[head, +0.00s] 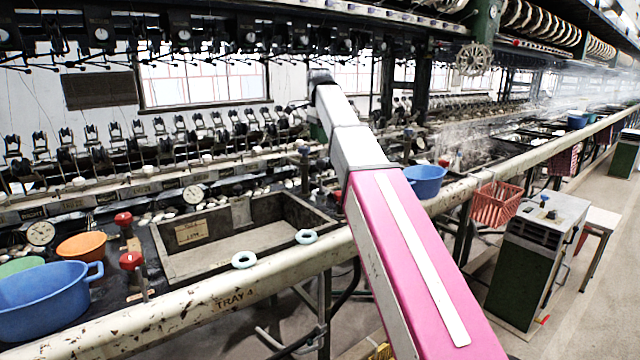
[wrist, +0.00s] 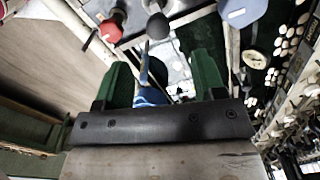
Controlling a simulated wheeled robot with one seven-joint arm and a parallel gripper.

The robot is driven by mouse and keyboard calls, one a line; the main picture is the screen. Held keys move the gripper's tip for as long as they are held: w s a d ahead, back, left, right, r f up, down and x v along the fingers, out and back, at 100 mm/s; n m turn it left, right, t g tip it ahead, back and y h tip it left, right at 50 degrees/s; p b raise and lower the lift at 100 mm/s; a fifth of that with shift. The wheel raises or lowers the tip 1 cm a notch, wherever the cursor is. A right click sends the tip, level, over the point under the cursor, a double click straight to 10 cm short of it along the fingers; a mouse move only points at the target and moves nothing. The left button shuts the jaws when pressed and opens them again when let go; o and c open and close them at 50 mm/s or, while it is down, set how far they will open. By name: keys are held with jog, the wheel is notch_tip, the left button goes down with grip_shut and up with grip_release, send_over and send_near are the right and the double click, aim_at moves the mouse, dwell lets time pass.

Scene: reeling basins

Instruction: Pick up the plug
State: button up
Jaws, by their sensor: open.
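My gripper (wrist: 160,65) shows in the wrist view as two green fingers spread apart. Between them, nearer the left finger, is a blue piece (wrist: 150,96) with a thin upright stem. It may be the plug, but its lower part is hidden by my gripper's dark bar, and I cannot tell whether a finger touches it. In the head view my arm reaches away over the basin rail, and my gripper is mostly hidden behind it. I cannot make out a plug for certain in the head view.
In the wrist view a red knob (wrist: 112,26) and a dark knob (wrist: 158,25) lie beyond the fingers. In the head view a wooden-walled basin (head: 180,273), a blue tub (head: 45,302), an orange bowl (head: 82,245) and a long rail (head: 235,290) are left of my arm.

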aim_at(320, 159)
notch_tip(320, 159, down, 11)
jog(key=shift+s+d+r, duration=0.15)
jog(key=c, duration=0.9)
jog(key=shift+r, duration=0.15)
jog(key=shift+c, duration=0.2)
